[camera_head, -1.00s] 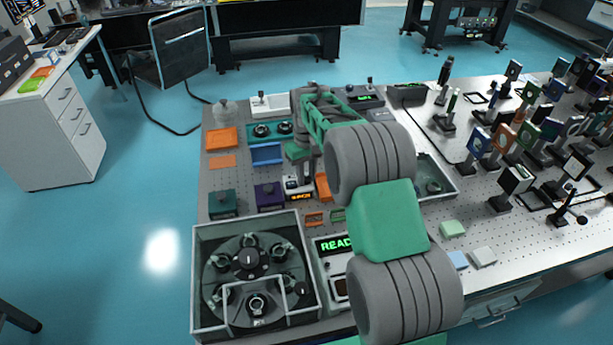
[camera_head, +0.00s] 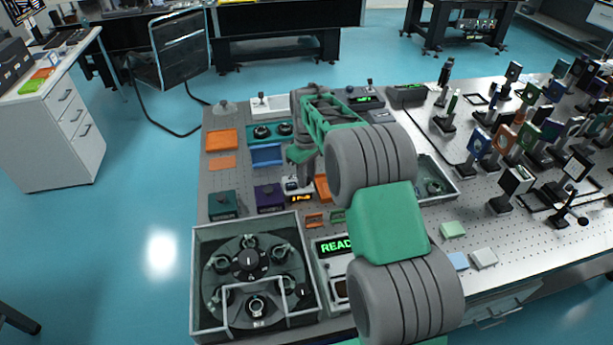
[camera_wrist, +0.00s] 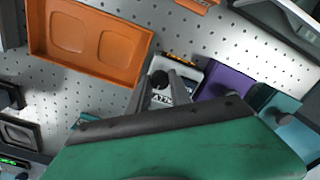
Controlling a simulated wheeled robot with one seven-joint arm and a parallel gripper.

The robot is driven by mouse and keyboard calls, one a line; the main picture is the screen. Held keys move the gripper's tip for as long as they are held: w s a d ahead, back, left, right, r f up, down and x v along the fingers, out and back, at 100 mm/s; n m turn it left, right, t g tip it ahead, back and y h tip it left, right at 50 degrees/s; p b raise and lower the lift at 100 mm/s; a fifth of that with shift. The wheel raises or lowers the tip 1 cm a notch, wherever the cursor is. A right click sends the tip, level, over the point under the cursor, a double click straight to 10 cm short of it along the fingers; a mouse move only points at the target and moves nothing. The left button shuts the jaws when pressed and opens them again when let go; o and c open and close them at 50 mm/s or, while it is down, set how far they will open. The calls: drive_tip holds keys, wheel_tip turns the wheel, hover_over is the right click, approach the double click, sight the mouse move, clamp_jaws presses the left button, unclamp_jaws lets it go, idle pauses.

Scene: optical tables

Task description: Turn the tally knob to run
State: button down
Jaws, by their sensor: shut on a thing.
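The tally unit is a small pale box (camera_head: 291,188) with an orange lit display (camera_head: 301,198), in the left middle of the table. In the wrist view its round black knob (camera_wrist: 160,79) shows between the fingers, with the pale box (camera_wrist: 187,74) around it. My gripper (camera_head: 299,181) points down onto the unit from above. In the wrist view my gripper (camera_wrist: 158,91) is shut on the knob, one finger on each side. The display's lettering is too small to read surely, and the green gripper body hides part of the unit in the wrist view.
A purple box (camera_head: 270,197) and a teal box (camera_head: 222,205) stand left of the unit. An orange tray (camera_wrist: 92,42) lies close beside it. A walled carousel (camera_head: 206,240) and a box with a green READY display (camera_head: 334,246) are nearer the front. Optics crowd the right.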

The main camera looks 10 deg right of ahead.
drive_tip(key=c, duration=1.2)
unclamp_jaws()
wheel_tip(320, 180, up, 8)
drive_tip(key=p, duration=0.5)
drive_tip(key=shift+d+r, duration=0.1)
drive_tip(key=shift+r, duration=0.05)
